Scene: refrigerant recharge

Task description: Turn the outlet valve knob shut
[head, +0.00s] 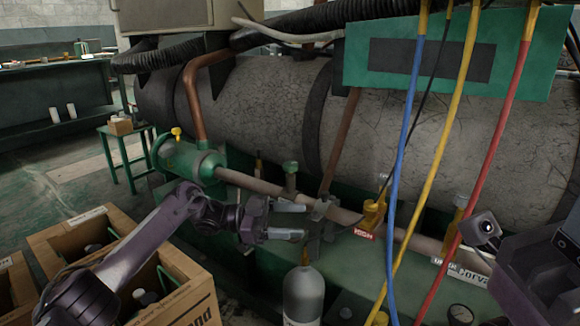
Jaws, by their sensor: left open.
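My left gripper (299,221) is open and empty, its two grey fingers pointing right, in front of the horizontal pipe (240,180). A yellow knob (176,132) stands on the green valve body (185,160) left of the gripper, apart from it. A yellow valve (372,213) with a red-and-white label stands on the pipe, right of the fingertips and apart from them. Another yellow fitting (454,225) is farther right, partly hidden by hoses. No readable label marks which knob is the outlet one. My right arm shows at the lower right; its fingers are not visible.
Blue (405,130), yellow (447,130) and red (497,150) hoses hang across the right side. A grey cylinder (303,295) stands below the left gripper. Cardboard boxes (190,290) are at lower left. A large grey tank (250,110) fills the back.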

